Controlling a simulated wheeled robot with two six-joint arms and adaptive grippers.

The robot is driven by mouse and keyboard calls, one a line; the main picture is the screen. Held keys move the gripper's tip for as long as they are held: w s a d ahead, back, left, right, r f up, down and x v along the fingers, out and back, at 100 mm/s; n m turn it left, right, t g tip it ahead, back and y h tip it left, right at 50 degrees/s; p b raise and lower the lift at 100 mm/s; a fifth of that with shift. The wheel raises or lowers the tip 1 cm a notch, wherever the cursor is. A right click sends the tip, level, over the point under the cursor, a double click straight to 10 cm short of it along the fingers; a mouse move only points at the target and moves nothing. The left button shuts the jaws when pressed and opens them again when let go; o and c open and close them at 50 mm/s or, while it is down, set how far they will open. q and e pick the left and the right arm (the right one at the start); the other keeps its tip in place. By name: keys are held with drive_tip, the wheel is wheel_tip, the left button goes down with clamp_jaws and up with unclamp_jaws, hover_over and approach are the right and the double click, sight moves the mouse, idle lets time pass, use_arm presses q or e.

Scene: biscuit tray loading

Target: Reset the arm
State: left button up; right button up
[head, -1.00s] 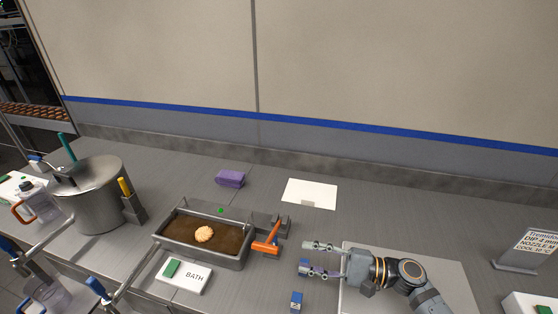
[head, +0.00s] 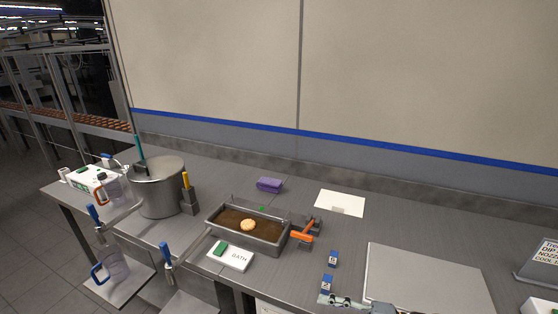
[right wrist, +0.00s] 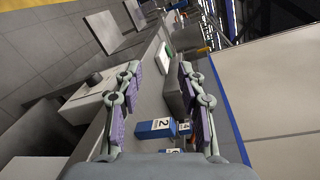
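My right gripper (head: 345,301) shows at the bottom edge of the head view, partly cut off, in front of the bath. In the right wrist view its two fingers (right wrist: 158,88) stand well apart with nothing between their pads, so it is open. A round pale biscuit (head: 248,225) lies in the brown filling of the metal bath tray (head: 272,244). My left gripper is not in view.
A flat grey plate (head: 420,280) lies at the right of the worktop. A steel pot (head: 160,190), purple sponge (head: 269,184), orange-handled tool (head: 302,237), BATH card (head: 238,259) and white sheet (head: 340,203) are also there.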

drive_tip(key=s+f+n+g+h, duration=0.2)
drive_tip(key=s+f+n+h, duration=0.45)
drive_tip(key=f, duration=0.25)
drive_tip(key=s+d+f+n+h, duration=0.1)
drive_tip(key=s+d+n+h, duration=0.25)
drive_tip(key=d+h, duration=0.8)
drive_tip(key=s+d+f+g+y, duration=0.1)
drive_tip(key=d+f, duration=0.1)
drive_tip(key=f, duration=1)
drive_tip(key=s+d+f+y, duration=0.1)
drive_tip(key=d+f, duration=0.1)
drive_tip(key=f, duration=1.1)
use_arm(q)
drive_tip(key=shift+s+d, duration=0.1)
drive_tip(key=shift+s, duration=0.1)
use_arm(e)
drive_tip(key=s+d+f+g, duration=0.1)
drive_tip(key=s+f, duration=1.7)
drive_tip(key=s, duration=0.1)
drive_tip(key=shift+f+m, duration=0.15)
drive_tip(key=shift+m, duration=0.25)
